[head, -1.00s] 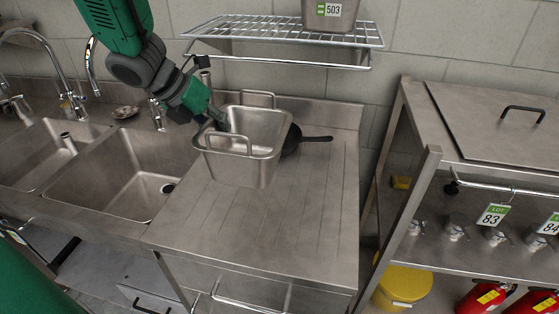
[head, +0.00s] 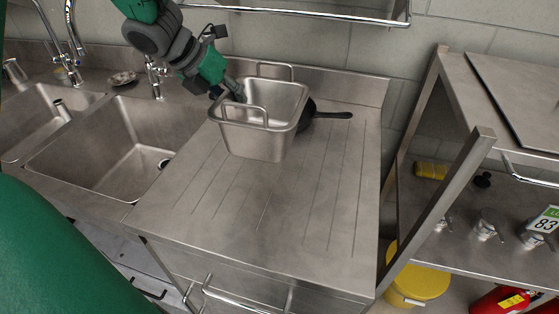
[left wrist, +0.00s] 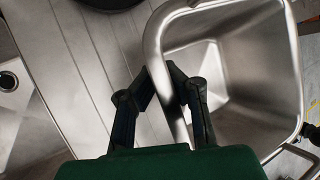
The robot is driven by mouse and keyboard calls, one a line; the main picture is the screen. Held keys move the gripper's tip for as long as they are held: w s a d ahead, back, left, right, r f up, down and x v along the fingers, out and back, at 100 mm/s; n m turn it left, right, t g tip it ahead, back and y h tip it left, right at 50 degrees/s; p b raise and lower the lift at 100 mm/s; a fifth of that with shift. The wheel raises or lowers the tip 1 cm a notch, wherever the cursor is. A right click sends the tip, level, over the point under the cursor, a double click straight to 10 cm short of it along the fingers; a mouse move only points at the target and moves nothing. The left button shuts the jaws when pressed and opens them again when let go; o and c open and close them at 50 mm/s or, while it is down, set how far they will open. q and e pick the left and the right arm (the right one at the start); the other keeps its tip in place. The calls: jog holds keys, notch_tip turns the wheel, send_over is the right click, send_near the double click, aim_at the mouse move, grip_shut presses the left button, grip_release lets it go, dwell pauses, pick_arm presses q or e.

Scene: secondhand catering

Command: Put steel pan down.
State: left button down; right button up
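The steel pan (head: 262,140), a deep rectangular pan with two upright loop handles, is upright over the ribbed drainboard (head: 240,215) right of the sinks. I cannot tell whether its base touches the board. My left gripper (head: 238,92) reaches down to its back left side. In the left wrist view the fingers (left wrist: 160,78) are shut on the rim of the steel pan (left wrist: 235,60), one finger outside the wall and one inside. My right gripper is not in view.
A black skillet (head: 307,112) lies close behind and right of the pan, its handle pointing right. The sink basin (head: 115,160) is at the left. The front and right of the drainboard are clear. A wire shelf (head: 300,13) hangs above, and a steel rack (head: 465,180) stands right.

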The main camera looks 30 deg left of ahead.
aim_at(239, 110)
pick_arm(q)
jog(key=f+b, duration=0.1)
jog(key=f, duration=0.1)
jog(key=shift+w+f+b, duration=0.3)
jog(key=shift+f+b, duration=0.05)
jog(key=shift+d+f+b, duration=0.4)
jog(key=shift+d, duration=0.1)
jog(key=f, duration=0.1)
jog(key=f+b, duration=0.1)
jog(key=f, duration=0.2)
jog(key=shift+s+d+f, duration=0.15)
jog(key=shift+d, duration=0.1)
jog(key=f+b, duration=0.1)
jog(key=f, duration=0.1)
jog(key=a+f, duration=0.1)
jog(key=f, duration=0.2)
jog(key=shift+a+b, duration=0.15)
jog(key=shift+b, duration=0.25)
jog(key=shift+f, duration=0.15)
jog(key=shift+d, duration=0.45)
jog(key=c, duration=1.7)
grip_release()
jog(key=shift+a, duration=0.4)
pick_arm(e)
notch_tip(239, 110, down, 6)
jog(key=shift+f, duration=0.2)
